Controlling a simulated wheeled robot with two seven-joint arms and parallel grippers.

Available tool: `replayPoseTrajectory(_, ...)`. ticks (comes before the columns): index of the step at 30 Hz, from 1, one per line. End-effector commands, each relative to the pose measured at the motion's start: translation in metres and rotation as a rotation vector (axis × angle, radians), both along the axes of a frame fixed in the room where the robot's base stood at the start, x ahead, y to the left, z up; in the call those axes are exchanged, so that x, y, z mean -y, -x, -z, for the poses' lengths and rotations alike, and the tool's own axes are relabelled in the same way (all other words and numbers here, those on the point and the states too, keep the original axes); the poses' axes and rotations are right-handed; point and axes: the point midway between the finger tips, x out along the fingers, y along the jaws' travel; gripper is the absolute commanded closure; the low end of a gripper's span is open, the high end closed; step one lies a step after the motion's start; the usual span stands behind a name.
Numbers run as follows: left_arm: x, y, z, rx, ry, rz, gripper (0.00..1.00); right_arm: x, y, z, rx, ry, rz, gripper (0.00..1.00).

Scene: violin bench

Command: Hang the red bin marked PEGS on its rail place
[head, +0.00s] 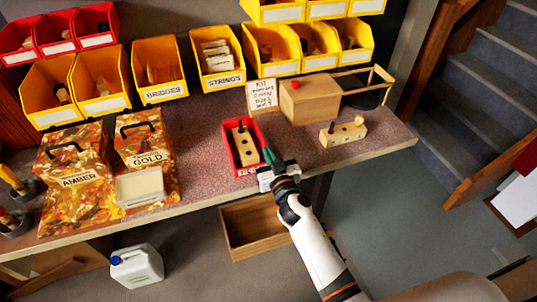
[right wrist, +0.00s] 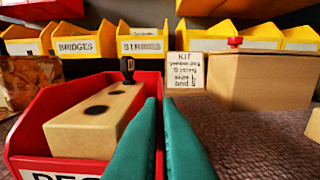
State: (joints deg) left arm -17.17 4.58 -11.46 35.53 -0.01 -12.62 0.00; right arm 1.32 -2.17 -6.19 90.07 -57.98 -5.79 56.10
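The red PEGS bin (head: 229,148) sits on the bench top near its front edge. A wooden block with dark holes (head: 243,149) and a black-knobbed peg lies in it. In the right wrist view the bin (right wrist: 28,130) fills the left side, its front label partly cut off. My right gripper (head: 268,156) is at the bin's right wall. Its teal fingers (right wrist: 161,105) stand close together, one on each side of that wall, with red showing between them; it looks shut on the wall. My left gripper is not in view.
Yellow bins (head: 160,92) and other red bins (head: 95,41) hang behind the bench. A KIT card (head: 262,95), a wooden box (head: 308,104) and a holed block (head: 343,133) stand to the right. AMBER (head: 82,180) and GOLD (head: 150,157) cases stand left.

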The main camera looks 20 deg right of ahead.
Motion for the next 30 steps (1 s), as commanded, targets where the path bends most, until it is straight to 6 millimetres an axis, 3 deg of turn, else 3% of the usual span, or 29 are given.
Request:
replayPoseTrajectory(14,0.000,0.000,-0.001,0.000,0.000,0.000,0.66,-0.001,0.000,-0.003,0.003,-0.001,-0.002,1.00)
replayPoseTrajectory(30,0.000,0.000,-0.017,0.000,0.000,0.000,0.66,-0.001,0.000,-0.019,0.003,-0.001,-0.001,1.00)
